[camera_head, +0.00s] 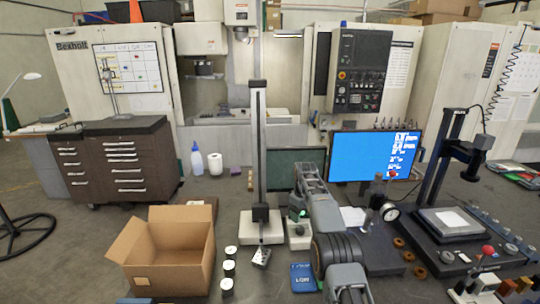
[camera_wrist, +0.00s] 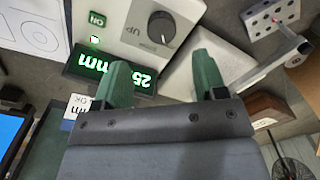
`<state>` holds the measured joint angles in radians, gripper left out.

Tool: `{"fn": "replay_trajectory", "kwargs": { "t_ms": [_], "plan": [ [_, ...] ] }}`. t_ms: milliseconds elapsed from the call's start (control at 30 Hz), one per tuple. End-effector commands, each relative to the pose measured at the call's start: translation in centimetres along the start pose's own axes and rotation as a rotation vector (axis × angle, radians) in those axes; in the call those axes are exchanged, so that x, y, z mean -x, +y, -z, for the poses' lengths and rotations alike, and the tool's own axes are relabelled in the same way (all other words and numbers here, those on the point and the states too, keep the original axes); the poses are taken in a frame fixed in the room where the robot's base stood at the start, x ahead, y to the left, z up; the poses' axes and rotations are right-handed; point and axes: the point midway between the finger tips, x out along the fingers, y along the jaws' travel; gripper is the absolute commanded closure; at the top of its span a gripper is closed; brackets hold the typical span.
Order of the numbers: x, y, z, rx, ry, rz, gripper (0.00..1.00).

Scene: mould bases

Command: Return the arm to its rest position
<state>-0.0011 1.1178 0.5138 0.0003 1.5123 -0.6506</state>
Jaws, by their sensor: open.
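My gripper (camera_wrist: 162,68) is open in the wrist view, with its two green fingers apart and nothing between them. Beyond the fingers lies a white control unit (camera_wrist: 185,22) with a black knob and a green lit display (camera_wrist: 105,72) reading 25 mm. I cannot tell whether the fingers touch the unit. In the head view my arm (camera_head: 322,212) reaches forward from the bottom centre, over the bench beside the tall column gauge (camera_head: 258,150). The white unit (camera_head: 299,240) shows there just left of my arm, partly hidden by it.
An open cardboard box (camera_head: 190,275) stands at the left, with several small cylinders beside it. A perforated metal block (camera_head: 262,257) lies near the gauge base. A blue-screened monitor (camera_head: 372,155), a dial gauge (camera_head: 390,212) and a black stand (camera_head: 435,165) are at the right.

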Motion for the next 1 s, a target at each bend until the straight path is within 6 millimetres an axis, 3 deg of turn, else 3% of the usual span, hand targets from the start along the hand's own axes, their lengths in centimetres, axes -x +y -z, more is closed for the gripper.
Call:
{"fn": "replay_trajectory", "kwargs": {
  "t_ms": [133, 367, 700, 1000],
  "plan": [
    [-0.8, -1.2, -1.6, -0.149, -0.012, 0.008, 0.35],
    [1.3, -4.4, -5.7, -0.339, 0.011, -0.004, 0.35],
    [4.9, -11.6, -15.1, -0.553, 0.089, -0.034, 0.35],
    [5.5, -18.7, -24.4, -0.656, 0.187, -0.061, 0.35]
  ]
}}
